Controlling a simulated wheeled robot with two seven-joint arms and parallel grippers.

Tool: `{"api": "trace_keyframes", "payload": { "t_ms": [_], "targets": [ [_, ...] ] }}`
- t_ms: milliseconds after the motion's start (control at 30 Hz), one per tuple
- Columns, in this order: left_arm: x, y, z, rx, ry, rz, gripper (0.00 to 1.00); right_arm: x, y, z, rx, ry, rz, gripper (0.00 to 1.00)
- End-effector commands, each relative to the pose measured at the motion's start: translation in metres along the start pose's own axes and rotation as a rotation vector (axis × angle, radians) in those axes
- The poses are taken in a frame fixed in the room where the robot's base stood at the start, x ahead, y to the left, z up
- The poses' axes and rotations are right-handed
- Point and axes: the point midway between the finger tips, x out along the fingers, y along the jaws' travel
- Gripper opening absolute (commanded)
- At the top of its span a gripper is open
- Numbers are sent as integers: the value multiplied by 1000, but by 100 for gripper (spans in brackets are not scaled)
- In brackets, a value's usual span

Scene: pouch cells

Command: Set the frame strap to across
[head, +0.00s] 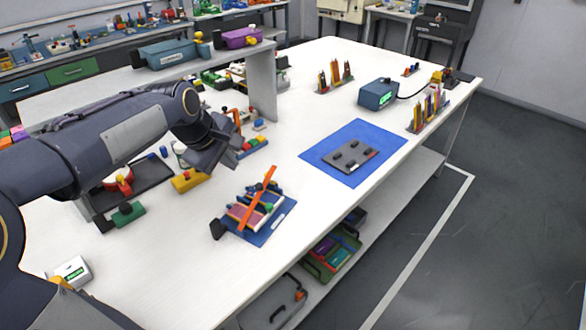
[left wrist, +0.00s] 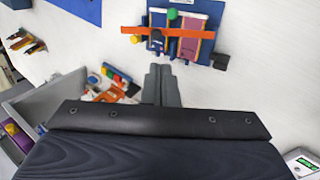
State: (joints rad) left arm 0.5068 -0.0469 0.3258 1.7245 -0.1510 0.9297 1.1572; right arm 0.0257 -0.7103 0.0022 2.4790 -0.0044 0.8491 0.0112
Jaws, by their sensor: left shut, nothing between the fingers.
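The frame (head: 282,212) is a blue plate holding pouch cells, near the middle front of the table in the head view. Its orange strap (head: 258,197) runs over it, and the far end sticks out past the cells. My right gripper is not in view.
A blue mat (head: 392,140) with a dark grey tray (head: 340,158) lies to the right. A yellow block (head: 187,181) and a green block (head: 127,215) stand left of the frame. A blue device (head: 377,94) stands farther back. The table between frame and mat is clear.

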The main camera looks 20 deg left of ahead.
Motion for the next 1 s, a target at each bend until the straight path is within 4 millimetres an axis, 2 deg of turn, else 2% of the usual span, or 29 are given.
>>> {"api": "trace_keyframes", "payload": {
  "t_ms": [100,233,700,833,1000],
  "targets": [
    [2,6,-6,-36,1,0,0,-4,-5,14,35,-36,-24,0],
    [16,5,-5,-40,-1,-1,0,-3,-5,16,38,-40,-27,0],
    [110,5,-5,-36,-2,-2,0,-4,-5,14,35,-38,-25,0],
    [127,5,-5,-36,-2,0,0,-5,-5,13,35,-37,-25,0],
    [139,5,-5,-36,1,1,0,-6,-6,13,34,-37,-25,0]
  ]
}}
